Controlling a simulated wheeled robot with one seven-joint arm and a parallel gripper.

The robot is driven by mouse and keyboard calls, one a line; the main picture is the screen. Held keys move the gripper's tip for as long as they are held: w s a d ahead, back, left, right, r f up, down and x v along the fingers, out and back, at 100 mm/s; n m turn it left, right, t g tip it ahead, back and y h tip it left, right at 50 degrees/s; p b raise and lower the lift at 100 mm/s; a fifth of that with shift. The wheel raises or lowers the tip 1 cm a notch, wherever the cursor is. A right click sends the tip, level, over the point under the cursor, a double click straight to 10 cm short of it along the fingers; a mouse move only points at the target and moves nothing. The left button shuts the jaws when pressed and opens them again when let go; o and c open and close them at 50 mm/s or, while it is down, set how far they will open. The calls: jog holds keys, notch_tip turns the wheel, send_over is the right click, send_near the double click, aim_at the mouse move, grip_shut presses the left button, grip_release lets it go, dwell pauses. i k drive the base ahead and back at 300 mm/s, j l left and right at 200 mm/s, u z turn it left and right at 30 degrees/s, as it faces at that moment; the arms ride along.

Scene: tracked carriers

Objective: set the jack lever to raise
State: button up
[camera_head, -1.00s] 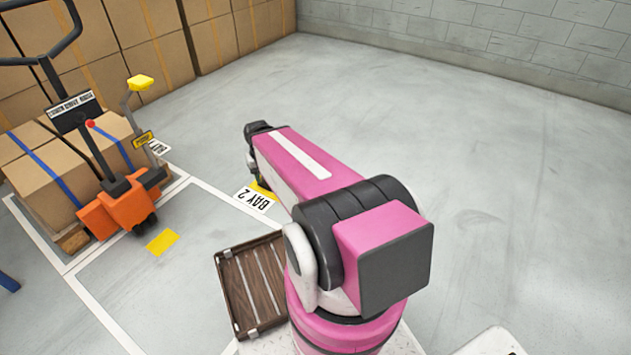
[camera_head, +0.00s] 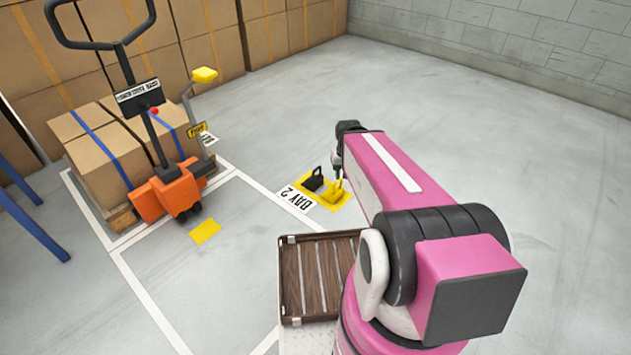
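The orange pallet jack (camera_head: 168,193) stands at the left, in front of strapped boxes on a pallet. Its black tiller (camera_head: 127,68) rises to a loop handle at the top left. A labelled plate (camera_head: 138,92) sits on the tiller, and a small red knob (camera_head: 155,111), perhaps the end of the jack lever, shows beside it. The lever's setting is too small to read. My gripper (camera_head: 337,168) is at the far end of my pink arm, well right of the jack and apart from it. Its fingers are mostly hidden, so I cannot tell their opening.
A grey post with a yellow top (camera_head: 204,75) stands just right of the jack. Black and yellow chock-like objects (camera_head: 314,179) sit on a yellow patch by the BAY 2 sign (camera_head: 297,199). A slatted brown tray (camera_head: 291,285) is nearer. The right floor is clear.

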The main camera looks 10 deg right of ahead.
aim_at(155, 110)
jog(key=u, duration=1.45)
